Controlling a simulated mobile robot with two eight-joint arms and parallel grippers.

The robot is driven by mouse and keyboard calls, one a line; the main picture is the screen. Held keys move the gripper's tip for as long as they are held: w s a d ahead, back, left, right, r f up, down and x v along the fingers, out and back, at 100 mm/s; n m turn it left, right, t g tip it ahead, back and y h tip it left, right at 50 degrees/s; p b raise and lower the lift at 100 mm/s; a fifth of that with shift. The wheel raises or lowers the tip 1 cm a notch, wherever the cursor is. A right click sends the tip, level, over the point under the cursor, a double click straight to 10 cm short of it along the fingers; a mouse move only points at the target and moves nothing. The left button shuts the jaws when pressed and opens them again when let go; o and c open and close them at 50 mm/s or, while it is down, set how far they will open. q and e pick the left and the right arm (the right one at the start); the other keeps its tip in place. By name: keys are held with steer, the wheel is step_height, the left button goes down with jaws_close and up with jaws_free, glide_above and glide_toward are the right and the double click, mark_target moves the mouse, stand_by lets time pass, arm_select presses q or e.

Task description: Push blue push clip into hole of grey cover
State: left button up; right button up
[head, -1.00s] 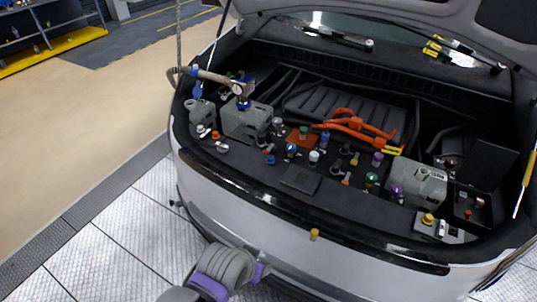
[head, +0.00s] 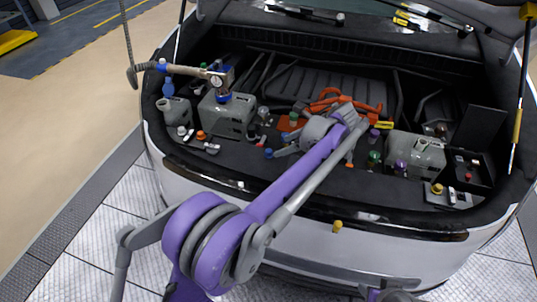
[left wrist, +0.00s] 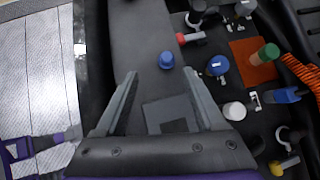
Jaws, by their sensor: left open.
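The blue push clip (left wrist: 166,60) sits upright on the dark trunk ledge in the left wrist view, just ahead of my left fingertips and between their lines. It also shows in the head view (head: 268,153), left of my gripper. My left gripper (left wrist: 159,74) is open and empty, its two grey fingers apart; in the head view the left gripper (head: 284,151) points left over the ledge. The flat grey cover (left wrist: 165,110) lies between the fingers, partly hidden by the gripper body. A darker square shows on it; I cannot tell whether this is the hole. My arm hides the cover in the head view.
Several coloured caps and fittings crowd the ledge, including a blue cap (left wrist: 217,65), a white cap (left wrist: 235,110) and a green cap (left wrist: 264,53) on an orange plate. A grey tank (head: 228,115) stands left. The trunk's front edge is close.

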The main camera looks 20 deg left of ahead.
mark_target(269, 151)
arm_select(q)
steer(key=shift+w+d+f+m+y, duration=0.3)
steer(key=shift+w+d+f+m, duration=0.15)
steer(key=shift+w+d, duration=0.25)
steer(key=x, duration=0.5)
steer(key=shift+w+a, duration=0.1)
steer(key=shift+a, duration=0.1)
steer(key=shift+a+x, duration=0.2)
steer(key=shift+x, duration=2.55)
steer(key=shift+s+r, duration=0.2)
jaws_close()
steer(key=shift+d, duration=0.1)
